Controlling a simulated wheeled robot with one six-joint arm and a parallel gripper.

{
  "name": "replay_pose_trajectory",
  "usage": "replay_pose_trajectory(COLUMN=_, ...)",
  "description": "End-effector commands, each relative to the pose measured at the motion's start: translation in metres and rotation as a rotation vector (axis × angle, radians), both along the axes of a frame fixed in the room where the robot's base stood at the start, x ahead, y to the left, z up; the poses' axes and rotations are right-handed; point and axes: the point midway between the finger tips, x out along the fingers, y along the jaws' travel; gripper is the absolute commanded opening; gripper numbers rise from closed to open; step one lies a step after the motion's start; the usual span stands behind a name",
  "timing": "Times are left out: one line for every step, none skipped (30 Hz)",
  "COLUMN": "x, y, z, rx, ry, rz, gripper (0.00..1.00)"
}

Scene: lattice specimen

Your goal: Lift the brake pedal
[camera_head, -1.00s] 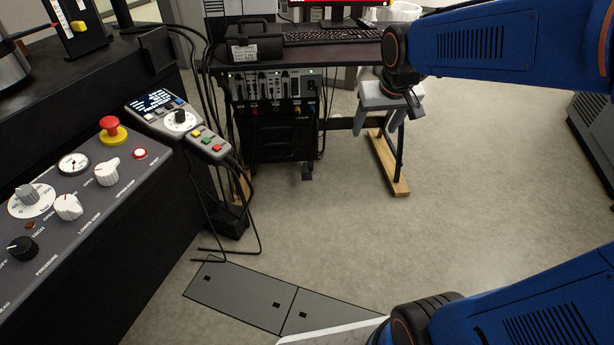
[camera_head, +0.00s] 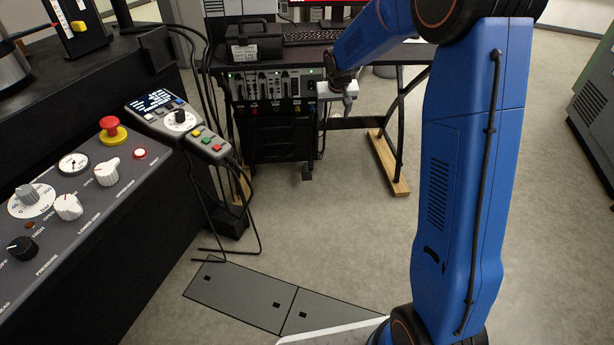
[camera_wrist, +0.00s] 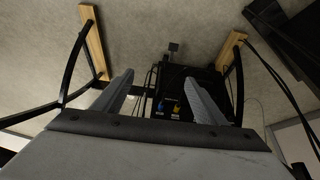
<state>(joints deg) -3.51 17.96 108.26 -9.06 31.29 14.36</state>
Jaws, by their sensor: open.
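A small dark flat tab, which looks like the brake pedal (camera_head: 307,172), sticks out low at the front of the black cabinet under the table. It also shows as a small dark plate on a stem in the wrist view (camera_wrist: 173,47). My gripper (camera_head: 347,103) is at the cabinet's upper right front corner, above and to the right of the pedal. In the wrist view my gripper's two grey fingers (camera_wrist: 160,73) are wide apart with nothing between them. The pedal lies beyond the fingertips, not touching them.
The black cabinet (camera_head: 287,135) carries cable plugs on its front. The table (camera_head: 350,53) stands on dark legs with wooden feet (camera_head: 395,175). A control console (camera_head: 70,215) with a hanging pendant (camera_head: 180,125) and loose cables fills the left. The floor before the cabinet is clear.

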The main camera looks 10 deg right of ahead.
Motion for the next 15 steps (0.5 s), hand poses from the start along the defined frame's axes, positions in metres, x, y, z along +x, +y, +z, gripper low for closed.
replay_pose_trajectory(x=0.014, y=0.002, z=-0.016, rx=0.0, ry=0.005, rz=0.0, gripper=0.66)
replay_pose_trajectory(x=0.022, y=0.004, z=-0.024, rx=0.001, ry=0.004, rz=-0.001, gripper=0.66)
replay_pose_trajectory(x=0.032, y=0.005, z=-0.034, rx=0.001, ry=0.005, rz=-0.001, gripper=0.66)
replay_pose_trajectory(x=0.039, y=0.007, z=-0.042, rx=0.001, ry=0.005, rz=-0.001, gripper=0.66)
replay_pose_trajectory(x=0.046, y=0.008, z=-0.05, rx=0.002, ry=0.005, rz=-0.002, gripper=0.66)
replay_pose_trajectory(x=0.056, y=0.01, z=-0.062, rx=0.002, ry=0.005, rz=-0.002, gripper=0.66)
replay_pose_trajectory(x=0.063, y=0.011, z=-0.07, rx=0.002, ry=0.005, rz=-0.003, gripper=0.66)
replay_pose_trajectory(x=0.07, y=0.012, z=-0.079, rx=0.003, ry=0.006, rz=-0.003, gripper=0.66)
replay_pose_trajectory(x=0.078, y=0.014, z=-0.091, rx=0.004, ry=0.007, rz=-0.002, gripper=0.66)
replay_pose_trajectory(x=0.085, y=0.015, z=-0.1, rx=0.003, ry=0.005, rz=-0.002, gripper=0.66)
replay_pose_trajectory(x=0.091, y=0.016, z=-0.109, rx=0.003, ry=0.006, rz=-0.002, gripper=0.66)
replay_pose_trajectory(x=0.1, y=0.018, z=-0.122, rx=0.005, ry=0.007, rz=-0.003, gripper=0.66)
replay_pose_trajectory(x=0.106, y=0.02, z=-0.131, rx=0.006, ry=0.005, rz=-0.003, gripper=0.66)
replay_pose_trajectory(x=0.111, y=0.021, z=-0.141, rx=0.007, ry=0.006, rz=-0.004, gripper=0.66)
replay_pose_trajectory(x=0.119, y=0.023, z=-0.154, rx=0.008, ry=0.007, rz=-0.004, gripper=0.66)
